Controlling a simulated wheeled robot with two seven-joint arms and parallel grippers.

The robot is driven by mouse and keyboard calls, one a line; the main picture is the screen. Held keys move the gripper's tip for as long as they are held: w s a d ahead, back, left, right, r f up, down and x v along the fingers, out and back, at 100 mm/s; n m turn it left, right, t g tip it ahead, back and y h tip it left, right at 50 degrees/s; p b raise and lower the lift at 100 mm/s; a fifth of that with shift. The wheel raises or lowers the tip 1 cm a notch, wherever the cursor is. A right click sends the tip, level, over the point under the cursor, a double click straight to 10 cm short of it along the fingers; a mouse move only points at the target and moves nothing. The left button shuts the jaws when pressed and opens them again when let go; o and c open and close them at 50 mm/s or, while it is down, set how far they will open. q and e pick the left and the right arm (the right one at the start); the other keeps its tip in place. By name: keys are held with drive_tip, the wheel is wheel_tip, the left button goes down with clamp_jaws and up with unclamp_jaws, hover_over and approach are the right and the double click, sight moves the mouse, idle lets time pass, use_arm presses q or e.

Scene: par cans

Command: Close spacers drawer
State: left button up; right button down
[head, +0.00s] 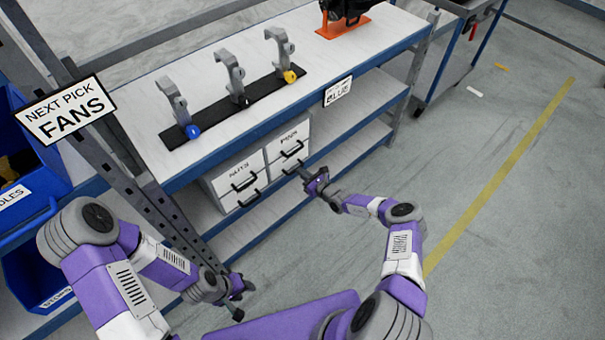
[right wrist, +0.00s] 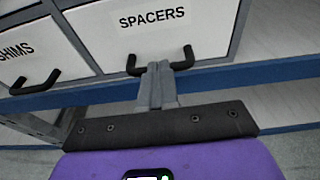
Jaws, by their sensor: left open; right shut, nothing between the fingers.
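The spacers drawer (right wrist: 150,30) has a white front with a black handle (right wrist: 185,62) and fills the upper middle of the right wrist view. My right gripper (right wrist: 160,68) is shut and empty, its fingertips overlapping the middle of that handle; I cannot tell whether they touch it. In the head view the right gripper (head: 303,173) is at the lower right of the drawer unit (head: 218,183), partly hiding the lower right drawer. How far the spacers drawer stands out is unclear. My left gripper (head: 240,312) is open and empty, low beside the shelf post.
The shims drawer (right wrist: 25,50) is left of the spacers drawer. Nuts (head: 240,172) and pins (head: 287,146) drawers sit above. The unit stands on a shelf under a white bench (head: 200,80) with a blue edge. Blue bins (head: 30,150) are at left.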

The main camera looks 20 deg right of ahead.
drive_tip(key=p+v, duration=0.5)
drive_tip(key=v, duration=0.8)
drive_tip(key=shift+s, duration=0.4)
drive_tip(key=shift+f, duration=0.1)
drive_tip(key=s+a+n+g+y, duration=0.4)
drive_tip(key=s+a+n+g, duration=0.75)
drive_tip(key=a, duration=0.55)
drive_tip(key=s+r+n+g+h, duration=0.1)
drive_tip(key=s+r+n+h, duration=0.2)
drive_tip(key=s+n, duration=0.4)
drive_tip(key=s+r+n+g+h, duration=0.1)
drive_tip(key=s+r+n+h, duration=0.2)
drive_tip(key=s+n, duration=0.5)
drive_tip(key=shift+d+r+n+h, duration=0.3)
drive_tip(key=shift+d+r+n, duration=0.15)
drive_tip(key=shift+r+n, duration=0.35)
